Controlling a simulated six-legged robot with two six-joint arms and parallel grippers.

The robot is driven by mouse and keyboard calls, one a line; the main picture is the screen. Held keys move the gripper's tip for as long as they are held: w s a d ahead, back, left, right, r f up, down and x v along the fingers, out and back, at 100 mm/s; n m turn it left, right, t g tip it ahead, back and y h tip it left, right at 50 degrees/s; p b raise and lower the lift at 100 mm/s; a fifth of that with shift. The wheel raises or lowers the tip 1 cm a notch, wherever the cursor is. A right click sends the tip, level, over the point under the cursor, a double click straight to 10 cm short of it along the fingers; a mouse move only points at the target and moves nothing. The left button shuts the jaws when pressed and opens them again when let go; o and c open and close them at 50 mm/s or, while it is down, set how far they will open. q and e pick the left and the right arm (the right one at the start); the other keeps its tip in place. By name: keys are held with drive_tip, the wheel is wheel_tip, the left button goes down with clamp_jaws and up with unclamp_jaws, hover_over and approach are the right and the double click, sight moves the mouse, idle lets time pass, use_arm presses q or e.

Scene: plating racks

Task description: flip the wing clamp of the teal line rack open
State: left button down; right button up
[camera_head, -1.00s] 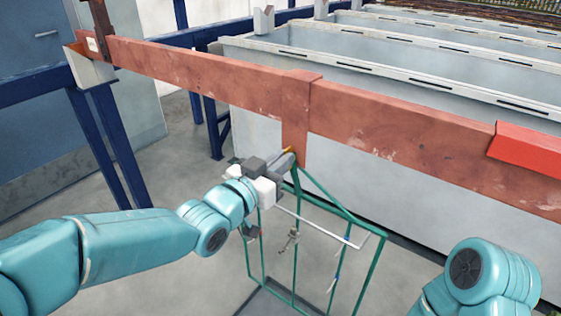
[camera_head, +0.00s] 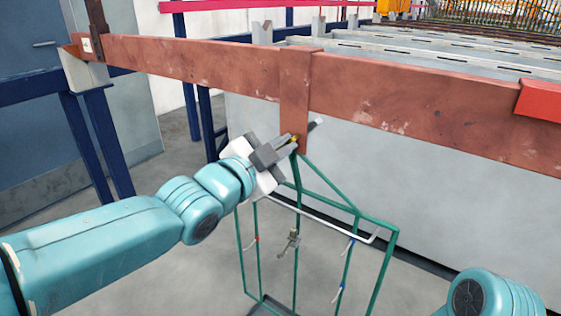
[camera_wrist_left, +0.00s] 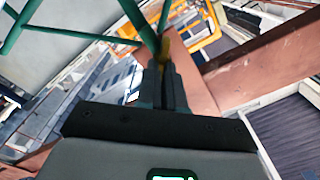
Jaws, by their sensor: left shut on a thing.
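The teal line rack (camera_head: 330,187) is an upright green-teal frame hanging from the hanger plate (camera_head: 294,90) of the copper-coloured bar. My left gripper (camera_head: 297,141) is at the top of the rack, against the lower end of that plate. It is shut on a small yellow piece, which looks like the wing clamp (camera_wrist_left: 165,48) in the left wrist view. The fingers hide most of the clamp, so I cannot tell its angle. A short grey piece (camera_head: 316,124) sticks out past the fingers; I cannot tell what it belongs to. My right gripper is out of view.
The copper-coloured bar (camera_head: 400,95) crosses the view above the rack, with a red block (camera_head: 540,102) at its right. Large grey tanks (camera_head: 390,170) stand behind. A blue frame (camera_head: 95,140) stands at the left. Small parts (camera_head: 291,243) hang on the rack.

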use_arm(q)
drive_tip(key=shift+d+f+m+b, duration=0.1)
drive_tip(key=shift+f+m+b, duration=0.1)
drive_tip(key=shift+m+b, duration=1.55)
drive_tip(key=shift+f+m+b, duration=0.15)
drive_tip(key=shift+m+b, duration=0.5)
drive_tip(key=shift+m, duration=2.1)
drive_tip(key=c, duration=1.3)
unclamp_jaws()
drive_tip(key=shift+o, duration=0.2)
drive_tip(key=shift+s, duration=0.15)
